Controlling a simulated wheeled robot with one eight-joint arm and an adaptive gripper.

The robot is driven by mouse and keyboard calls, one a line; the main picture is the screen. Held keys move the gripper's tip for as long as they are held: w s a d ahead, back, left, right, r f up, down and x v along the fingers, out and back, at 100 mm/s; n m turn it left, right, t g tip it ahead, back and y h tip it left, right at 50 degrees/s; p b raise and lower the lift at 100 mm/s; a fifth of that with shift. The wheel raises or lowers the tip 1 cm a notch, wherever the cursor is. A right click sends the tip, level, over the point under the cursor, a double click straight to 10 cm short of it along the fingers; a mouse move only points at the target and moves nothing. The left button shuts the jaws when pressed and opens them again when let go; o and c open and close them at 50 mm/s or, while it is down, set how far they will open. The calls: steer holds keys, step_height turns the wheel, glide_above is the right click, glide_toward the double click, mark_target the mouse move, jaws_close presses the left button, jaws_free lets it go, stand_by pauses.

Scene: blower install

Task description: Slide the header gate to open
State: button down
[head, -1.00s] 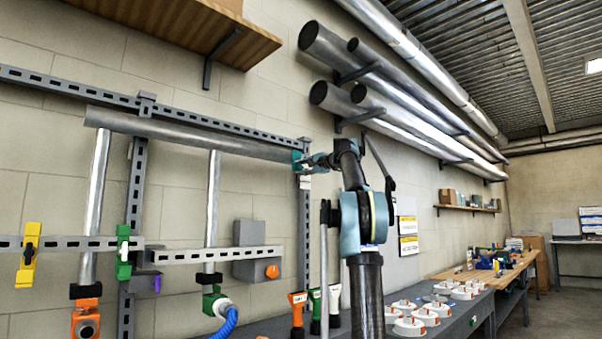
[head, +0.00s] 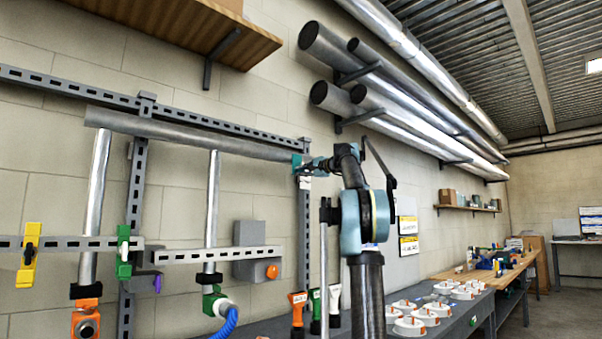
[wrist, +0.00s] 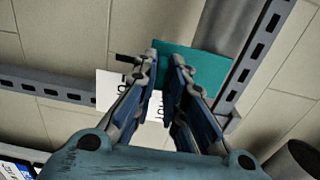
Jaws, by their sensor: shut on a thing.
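The header gate is a teal plate (wrist: 200,66) at the right end of the grey header pipe (head: 200,134). In the head view the gate (head: 297,162) is small, beside the upright slotted rail. My gripper (wrist: 165,62) is shut on the gate, its two blue-grey fingers close together at the plate's left part. The fingers hide part of the plate and of a white card (wrist: 108,88) with dark lettering. In the head view my gripper (head: 308,163) reaches the gate from the right.
Slotted rails (head: 70,82) run along the wall around the header pipe. Two drop pipes (head: 212,205) hang below it. Large metal pipes (head: 395,115) lie on wall brackets at upper right. Below, a bench holds several white-and-orange round parts (head: 410,325) and upright blast-gate-like tools (head: 298,308).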

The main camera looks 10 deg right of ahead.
steer(key=shift+f, duration=2.05)
steer(key=c, duration=1.4)
jaws_free()
steer(key=shift+c, duration=0.2)
steer(key=v, duration=0.6)
